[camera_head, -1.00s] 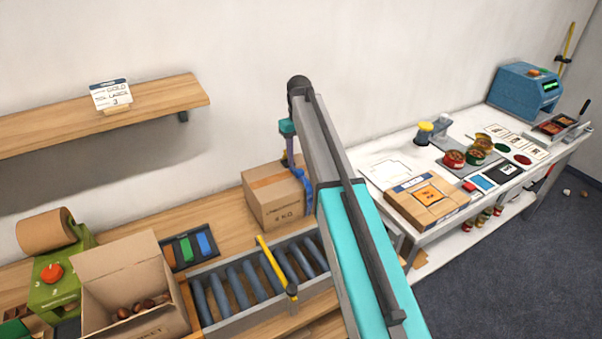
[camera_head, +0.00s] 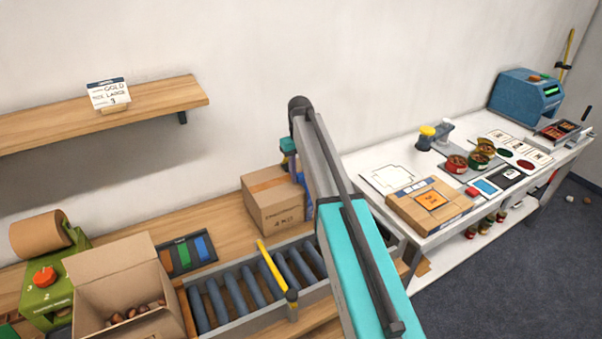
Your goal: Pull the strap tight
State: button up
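A closed cardboard box (camera_head: 268,208) with a tape band on top stands on the wooden bench, at the far end of the roller track. A blue-purple piece (camera_head: 297,172) shows at the box's right rear edge, partly covered by my arm. I cannot tell whether it is the strap. The teal end part of my arm (camera_head: 288,146) is just above and behind the box. My gripper's fingers are hidden behind the box and my arm, so their opening and any hold do not show.
A roller track (camera_head: 185,305) with a yellow bar (camera_head: 270,265) lies in front of the box. An open carton of chestnuts (camera_head: 110,278) and a green dispenser (camera_head: 48,300) stand at left. A white table (camera_head: 440,240) with jars is at right. A shelf (camera_head: 160,97) hangs above.

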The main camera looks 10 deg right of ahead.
grip_shut()
jog(key=shift+s, duration=0.1)
jog(key=shift+s+d, duration=0.35)
jog(key=shift+s, duration=0.6)
jog(key=shift+s+d, duration=0.3)
jog(key=shift+s, duration=0.6)
jog(key=shift+o, duration=1.9)
grip_release()
jog(key=shift+r, duration=0.1)
